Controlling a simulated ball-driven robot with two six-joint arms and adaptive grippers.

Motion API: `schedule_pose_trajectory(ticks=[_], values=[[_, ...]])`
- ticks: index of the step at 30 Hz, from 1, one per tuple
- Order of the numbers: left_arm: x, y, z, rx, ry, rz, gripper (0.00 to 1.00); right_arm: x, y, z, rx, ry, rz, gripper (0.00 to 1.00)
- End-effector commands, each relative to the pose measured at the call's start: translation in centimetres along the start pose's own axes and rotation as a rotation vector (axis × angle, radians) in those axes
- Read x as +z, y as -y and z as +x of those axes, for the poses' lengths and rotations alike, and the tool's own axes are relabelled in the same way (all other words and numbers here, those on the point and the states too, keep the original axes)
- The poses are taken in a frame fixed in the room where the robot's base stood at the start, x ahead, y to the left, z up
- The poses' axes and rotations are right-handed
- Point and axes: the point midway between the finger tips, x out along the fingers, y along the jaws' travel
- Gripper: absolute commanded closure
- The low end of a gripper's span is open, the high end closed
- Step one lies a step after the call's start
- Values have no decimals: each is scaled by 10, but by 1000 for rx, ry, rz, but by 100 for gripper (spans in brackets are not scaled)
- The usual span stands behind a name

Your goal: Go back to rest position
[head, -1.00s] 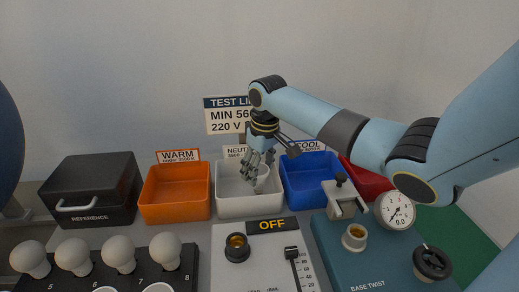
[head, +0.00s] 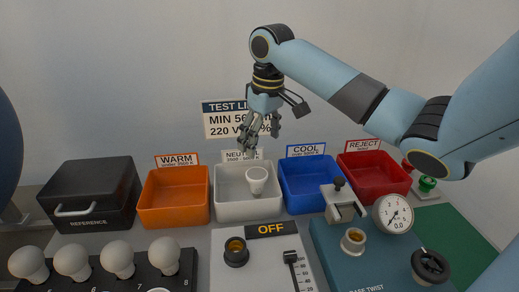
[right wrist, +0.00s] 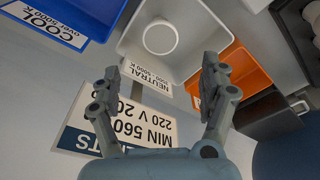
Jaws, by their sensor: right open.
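My right gripper (head: 260,130) is open and empty above the white NEUTRAL bin (head: 232,208). Its two spread fingers also show in the right wrist view (right wrist: 162,88). A white bulb (head: 257,178) rests in the NEUTRAL bin, apart from the fingers; in the right wrist view its round white end (right wrist: 160,37) shows in the bin. My left gripper is not in view.
An orange WARM bin (head: 173,212), a blue COOL bin (head: 312,198) and a red REJECT bin (head: 372,182) flank it. A black REFERENCE case (head: 92,195) stands left. In front are several bulbs in a rack (head: 165,280), an OFF tester (head: 225,280) and a teal base-twist unit (head: 335,265). A sign (head: 222,120) is behind my gripper.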

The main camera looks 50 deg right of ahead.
Motion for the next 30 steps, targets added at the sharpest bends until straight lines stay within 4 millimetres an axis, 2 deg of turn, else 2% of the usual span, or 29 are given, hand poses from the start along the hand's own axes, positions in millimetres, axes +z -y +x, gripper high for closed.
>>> schedule_pose_trajectory(ticks=[3, 7, 30], values=[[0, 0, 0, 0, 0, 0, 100, 0, 0, -15, 1, -1, 0, 22], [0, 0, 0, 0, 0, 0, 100, 0, 0, -21, -1, 1, 1, 22], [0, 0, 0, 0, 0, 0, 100, 0, 0, -21, -1, 0, 1, 22]])
